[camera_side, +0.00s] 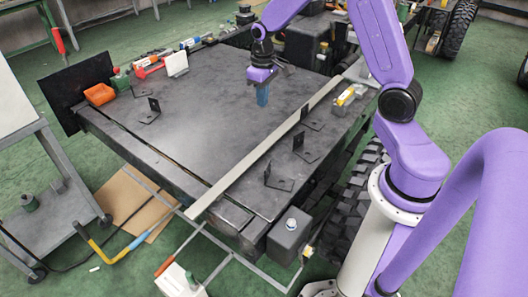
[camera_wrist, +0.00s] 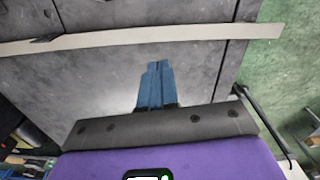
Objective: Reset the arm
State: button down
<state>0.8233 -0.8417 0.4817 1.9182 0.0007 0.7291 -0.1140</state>
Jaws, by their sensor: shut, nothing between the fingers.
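My gripper (camera_side: 262,97) hangs above the far part of the dark grey table top (camera_side: 190,130) in the side view. Its blue fingers point down and are together, with nothing between them. In the wrist view the blue fingers (camera_wrist: 157,70) are side by side, with a thin line between them. The purple arm runs from the gripper to its base at the lower right of the side view. I cannot tell the exact height of the fingertips above the table.
A long pale strip (camera_side: 265,147) crosses the table. Several black angle brackets (camera_side: 279,180) stand on the top, on both sides. An orange block (camera_side: 100,94), a white piece (camera_side: 176,64) and tools line the far left edge. A wheel (camera_side: 360,190) is below the right edge. The table's middle is clear.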

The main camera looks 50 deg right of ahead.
jog(key=s+a+r+n, duration=0.5)
jog(key=s+a+r, duration=0.1)
jog(key=s+a, duration=0.75)
jog(key=s+r+n, duration=0.1)
jog(key=s+n, duration=0.2)
jog(key=s, duration=0.4)
jog(key=s+a+r+n, duration=0.1)
jog(key=s+n, duration=0.2)
jog(key=s, duration=0.5)
jog(key=shift+s+r, duration=0.25)
